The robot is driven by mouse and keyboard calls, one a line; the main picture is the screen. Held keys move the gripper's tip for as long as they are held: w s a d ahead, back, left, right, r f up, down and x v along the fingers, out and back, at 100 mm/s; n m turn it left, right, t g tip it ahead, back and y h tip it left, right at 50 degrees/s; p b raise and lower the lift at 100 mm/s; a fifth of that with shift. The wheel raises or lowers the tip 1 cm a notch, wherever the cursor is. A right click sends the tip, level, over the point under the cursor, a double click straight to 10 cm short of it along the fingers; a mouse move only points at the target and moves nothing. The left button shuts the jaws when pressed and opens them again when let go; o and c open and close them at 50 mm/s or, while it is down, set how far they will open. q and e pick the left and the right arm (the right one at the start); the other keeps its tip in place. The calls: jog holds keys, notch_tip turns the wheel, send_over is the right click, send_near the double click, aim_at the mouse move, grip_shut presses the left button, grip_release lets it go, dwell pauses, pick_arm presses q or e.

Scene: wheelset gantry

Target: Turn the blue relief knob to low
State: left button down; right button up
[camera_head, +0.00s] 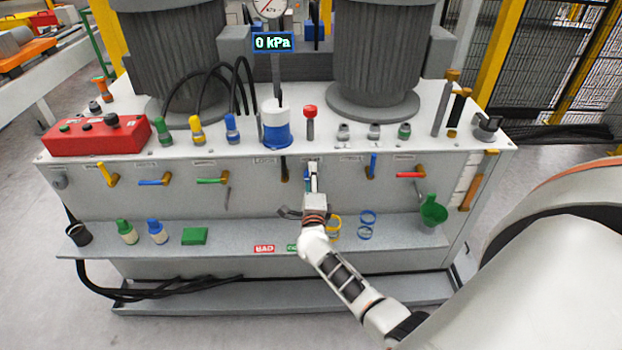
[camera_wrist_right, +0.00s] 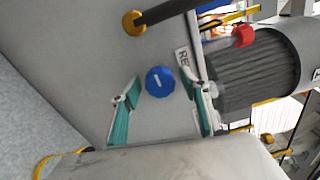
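The blue relief knob (camera_wrist_right: 160,81) is a round dial with a short white mark, on the grey panel face in the right wrist view. A white label reading "RE..." is beside it, partly hidden by a finger. My right gripper (camera_wrist_right: 161,84) is open, with one teal-padded finger on each side of the knob. Gaps show between the pads and the knob in this view. In the head view my right gripper (camera_head: 312,184) is at the front panel, and only a little blue shows beside it. My left gripper is not in view.
A black-handled valve (camera_head: 284,168) is just left of my right gripper, and a blue lever (camera_head: 373,166) is to its right. A lower shelf (camera_head: 370,256) holds rings and a green funnel (camera_head: 433,211). The gauge display (camera_head: 272,43) reads 0 kPa.

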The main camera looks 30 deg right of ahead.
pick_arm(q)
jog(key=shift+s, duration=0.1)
pick_arm(e)
jog(key=v, duration=1.2)
jog(key=s+a+f+n+t+y+p, duration=0.1)
jog(key=s+a+n+y, duration=0.4)
jog(key=n, duration=0.4)
jog(key=s+a+f+n+t+y+p, duration=0.1)
jog(key=s+a+n+y, duration=0.2)
jog(key=a+n+y, duration=0.35)
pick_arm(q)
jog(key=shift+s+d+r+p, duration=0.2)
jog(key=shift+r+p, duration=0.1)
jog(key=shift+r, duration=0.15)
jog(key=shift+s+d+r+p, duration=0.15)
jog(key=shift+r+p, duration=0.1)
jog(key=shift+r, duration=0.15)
pick_arm(e)
jog(key=s+a+f+n+g, duration=0.2)
jog(key=s+f+n+g, duration=0.1)
jog(key=s+n, duration=0.4)
jog(key=s+a+f+n+g, duration=0.3)
jog(key=s+f+n+g, duration=0.1)
jog(key=s+n, duration=0.4)
jog(key=shift+s+f+y, duration=0.35)
jog(key=shift+s+f, duration=0.2)
jog(key=shift+s, duration=0.35)
